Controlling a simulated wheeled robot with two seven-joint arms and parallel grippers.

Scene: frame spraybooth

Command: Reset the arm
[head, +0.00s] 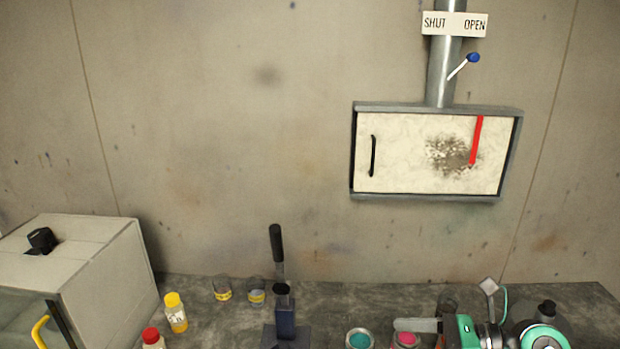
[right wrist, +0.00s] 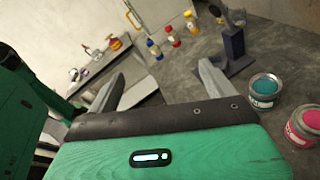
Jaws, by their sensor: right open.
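My right gripper (right wrist: 160,88) is open and empty in the right wrist view, its two grey fingers wide apart. In the head view, part of my green right arm shows at the bottom right, low over the bench. My left gripper is not in view. A dark lever press (head: 285,318) stands on the bench with its black handle upright; its base and post show in the right wrist view (right wrist: 234,48). On the duct, a white lever with a blue knob (head: 473,58) leans to the right, below the OPEN end of the SHUT/OPEN sign (head: 455,24).
A teal paint tin (head: 360,340) and a pink one (head: 406,340) stand near my right arm. Yellow-capped (head: 176,314) and red-capped (head: 152,338) bottles stand beside a pale cabinet (head: 105,265). A framed wall panel (head: 410,150) has a black handle.

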